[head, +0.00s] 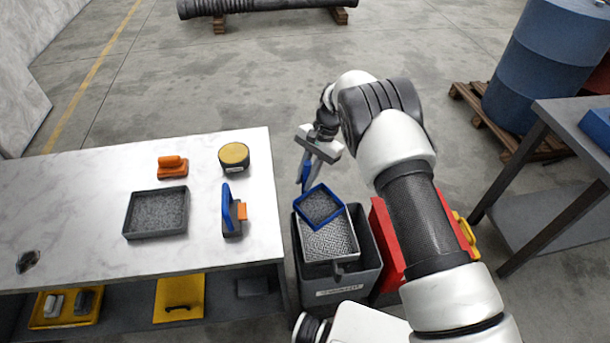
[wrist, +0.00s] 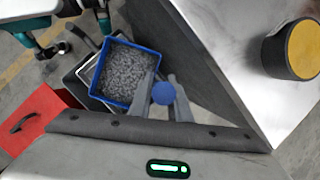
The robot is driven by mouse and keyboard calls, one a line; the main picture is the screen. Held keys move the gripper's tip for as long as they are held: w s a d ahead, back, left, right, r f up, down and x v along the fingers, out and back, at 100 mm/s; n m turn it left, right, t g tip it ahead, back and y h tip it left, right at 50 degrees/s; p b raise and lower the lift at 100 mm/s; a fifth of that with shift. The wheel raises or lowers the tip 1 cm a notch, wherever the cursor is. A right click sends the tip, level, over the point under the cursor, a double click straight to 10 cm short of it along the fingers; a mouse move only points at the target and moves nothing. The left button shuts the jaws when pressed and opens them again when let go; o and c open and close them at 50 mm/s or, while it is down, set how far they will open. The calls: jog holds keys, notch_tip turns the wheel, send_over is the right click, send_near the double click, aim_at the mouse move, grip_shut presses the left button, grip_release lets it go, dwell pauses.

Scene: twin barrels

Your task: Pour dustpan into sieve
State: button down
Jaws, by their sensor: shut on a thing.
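The blue dustpan (head: 320,190) is full of grey granules and hangs over the far part of the sieve. It also shows in the wrist view (wrist: 152,50), with the granules still inside. My gripper (head: 308,160) is shut on the dustpan's blue handle; its fingers flank the round blue handle end in the wrist view (wrist: 163,94). The sieve (head: 340,262), pale and mesh-bottomed, sits on the dark grey bin (head: 375,265) beside the table. The dustpan hides part of the sieve. I cannot tell whether dustpan and sieve touch.
The marble-topped table (head: 80,190) stands left of the bin, bearing a grey granule tray (head: 128,232), an orange-handled tool (head: 172,167), a blue-handled brush (head: 229,205) and a yellow-topped round tin (head: 234,155). A red box (head: 385,240) stands right of the bin, partly behind my arm.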

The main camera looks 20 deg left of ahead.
jog(key=shift+s+d+r+t+y+p, duration=0.35)
jog(key=shift+y+p, duration=0.25)
jog(key=shift+p, duration=0.35)
jog(key=shift+s+d+r+t+y+p, duration=0.15)
jog(key=shift+d+t+y+p, duration=0.15)
jog(key=shift+d+y, duration=0.2)
jog(key=shift+s+d+n+t+y+b, duration=0.25)
jog(key=shift+d+n+y+b, duration=0.2)
jog(key=shift+y+b, duration=0.35)
jog(key=shift+s+d+n+t+y+b, duration=0.15)
jog(key=shift+d+y+b, duration=0.25)
jog(key=shift+b, duration=0.75)
jog(key=shift+s+d+t+y+b, duration=0.25)
jog(key=shift+d+y+b, duration=0.15)
jog(key=shift+b, duration=0.8)
jog(key=shift+s+d+n+t+y+b, duration=0.1)
jog(key=shift+s+d+t+y+b, duration=0.2)
jog(key=shift+b, duration=0.85)
jog(key=shift+s+d+r+n+t+y+b, duration=0.25)
jog(key=shift+d+y+b, duration=0.4)
jog(key=shift+b, duration=1.1)
jog(key=shift+s+d+r+n+t+y+b, duration=0.15)
jog(key=shift+s+d+y+b, duration=0.4)
jog(key=shift+b, duration=1.2)
jog(key=shift+s+d+r+t+y+b, duration=0.1)
jog(key=shift+s+d+t+y+b, duration=0.15)
jog(key=shift+d+y+b, duration=0.8)
jog(key=shift+s+d+r+t+y+b, duration=0.15)
jog(key=shift+s+d+b, duration=0.3)
jog(key=shift+b, duration=1.3)
